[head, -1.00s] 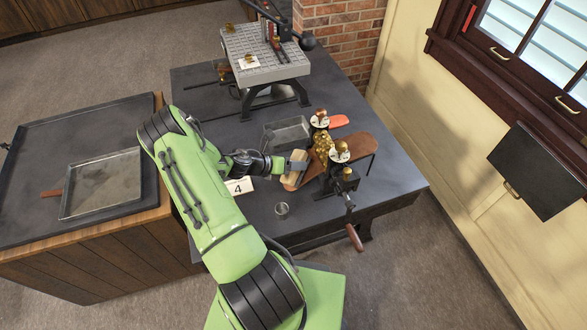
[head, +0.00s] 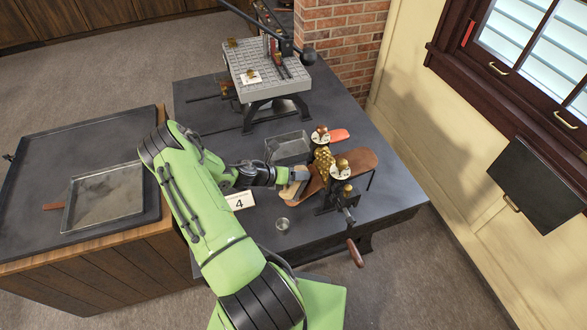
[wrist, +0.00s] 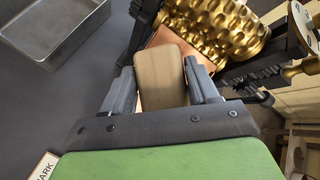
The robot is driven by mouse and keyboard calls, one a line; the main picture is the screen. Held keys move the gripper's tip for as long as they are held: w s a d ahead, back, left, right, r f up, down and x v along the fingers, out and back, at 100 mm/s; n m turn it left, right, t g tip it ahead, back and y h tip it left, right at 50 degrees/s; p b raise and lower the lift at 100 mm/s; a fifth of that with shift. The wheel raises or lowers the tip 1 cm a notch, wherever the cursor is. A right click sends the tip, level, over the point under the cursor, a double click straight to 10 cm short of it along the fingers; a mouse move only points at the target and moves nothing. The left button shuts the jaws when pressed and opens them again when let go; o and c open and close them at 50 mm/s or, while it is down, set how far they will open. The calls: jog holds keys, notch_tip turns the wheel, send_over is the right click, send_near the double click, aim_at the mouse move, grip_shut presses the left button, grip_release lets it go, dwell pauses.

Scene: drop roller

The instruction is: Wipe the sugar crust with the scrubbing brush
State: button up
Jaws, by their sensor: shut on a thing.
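My gripper (head: 299,175) is shut on the scrubbing brush (head: 291,190), a pale wooden block. In the wrist view the brush (wrist: 160,76) sits between the two grey fingers (wrist: 162,92). It is beside the drop roller's brass rollers (head: 323,160), on their left in the head view. The knobbly rollers (wrist: 215,28) are just beyond it in the wrist view. A copper-brown surface (wrist: 172,38) shows past the brush's far end. The bristles are hidden, and I cannot tell whether they touch anything. I cannot make out the sugar crust.
A grey metal tray (head: 289,147) lies behind my gripper. The roller's crank handle (head: 355,252) overhangs the table edge. A brown board (head: 352,163) extends right of the rollers.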

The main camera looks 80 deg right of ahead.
aim_at(292, 189)
jog(key=shift+s+a+f+p, duration=0.15)
jog(key=shift+s+a, duration=0.35)
jog(key=shift+a, duration=0.25)
jog(key=shift+s+a+r+p, duration=0.1)
jog(key=shift+s+a+p, duration=0.1)
jog(key=shift+s+a, duration=0.4)
jog(key=shift+s+a+f+p, duration=0.15)
jog(key=shift+s+a, duration=0.25)
jog(key=shift+a, duration=0.45)
jog(key=shift+r, duration=0.15)
jog(key=w+r+p, duration=0.1)
jog(key=a+r+p, duration=0.1)
jog(key=r+p, duration=0.1)
jog(key=w+r+p, duration=0.1)
jog(key=r, duration=0.1)
jog(key=shift+w+a+p, duration=0.15)
jog(key=shift+w+p, duration=0.15)
jog(key=shift+p, duration=0.05)
jog(key=shift+w+a, duration=0.1)
jog(key=shift+w+a+r, duration=0.2)
jog(key=shift+w+r, duration=0.2)
jog(key=shift+r, duration=0.3)
jog(key=shift+w+a+r, duration=0.2)
jog(key=shift+w+r, duration=0.15)
jog(key=shift+r, duration=0.3)
jog(key=shift+f, duration=0.1)
